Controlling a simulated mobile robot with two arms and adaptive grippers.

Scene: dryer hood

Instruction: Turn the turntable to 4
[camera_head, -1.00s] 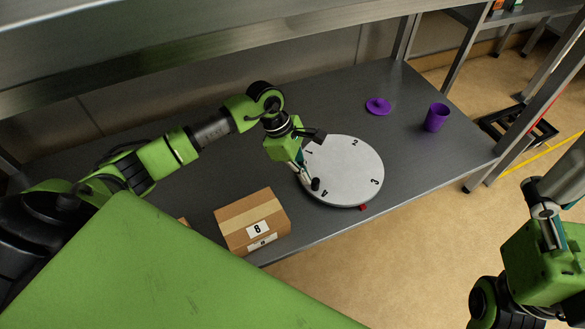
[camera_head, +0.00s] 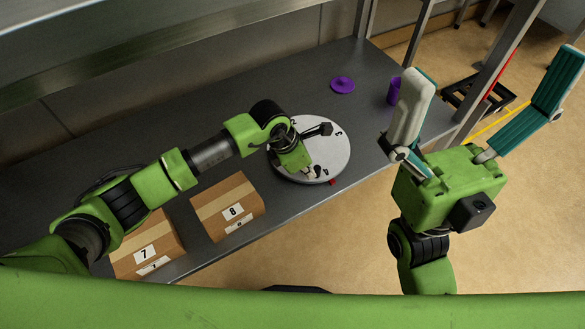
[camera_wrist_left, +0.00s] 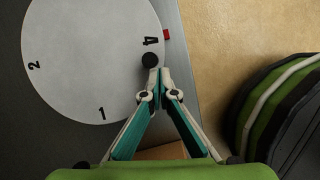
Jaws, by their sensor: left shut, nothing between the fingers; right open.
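The turntable is a round white disc (camera_head: 325,150) on the grey table. It shows 2, 3 and 4 in the head view, and 1, 2 and 4 in the left wrist view (camera_wrist_left: 80,60). A small red marker (camera_head: 333,182) sits at its front rim, close beside the 4; it also shows in the left wrist view (camera_wrist_left: 166,34). A black knob (camera_wrist_left: 150,60) stands on the disc by the 4. My left gripper (camera_wrist_left: 157,72) is shut and empty, its tips against or just beside the knob; contact is unclear. My right gripper (camera_head: 490,65) is open and empty, off the table's right side.
Cardboard boxes marked 8 (camera_head: 227,206) and 7 (camera_head: 147,247) stand left of the turntable near the front edge. A purple lid (camera_head: 342,85) lies behind it. A purple cup (camera_head: 394,91) is partly hidden by my right gripper. A shelf overhangs the back.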

